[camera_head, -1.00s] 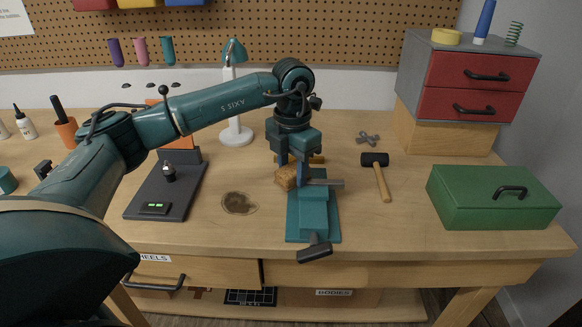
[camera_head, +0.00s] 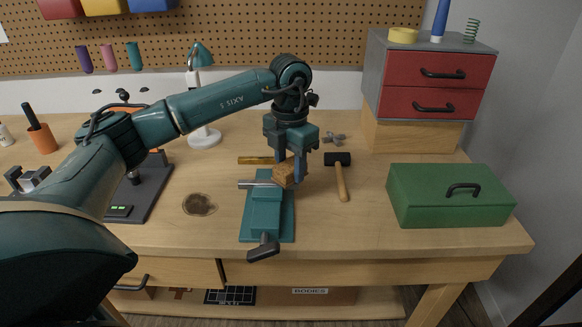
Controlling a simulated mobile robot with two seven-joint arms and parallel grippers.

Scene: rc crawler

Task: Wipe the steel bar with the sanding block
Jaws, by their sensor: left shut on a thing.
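The steel bar (camera_head: 256,184) lies across the jaws of the teal vise (camera_head: 265,215), and its left end sticks out. The tan sanding block (camera_head: 284,176) is at the bar's right end, where it hides part of the bar. Whether the block touches the bar or hovers just over it is hard to tell. My left gripper (camera_head: 290,168) points down from above and is shut on the sanding block. My right gripper is not in view.
A brass-coloured bar (camera_head: 255,160) lies behind the vise. A hammer (camera_head: 341,180) and a green toolbox (camera_head: 445,196) are to the right. A round dark patch (camera_head: 199,204) is left of the vise. A lamp (camera_head: 203,135) stands behind.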

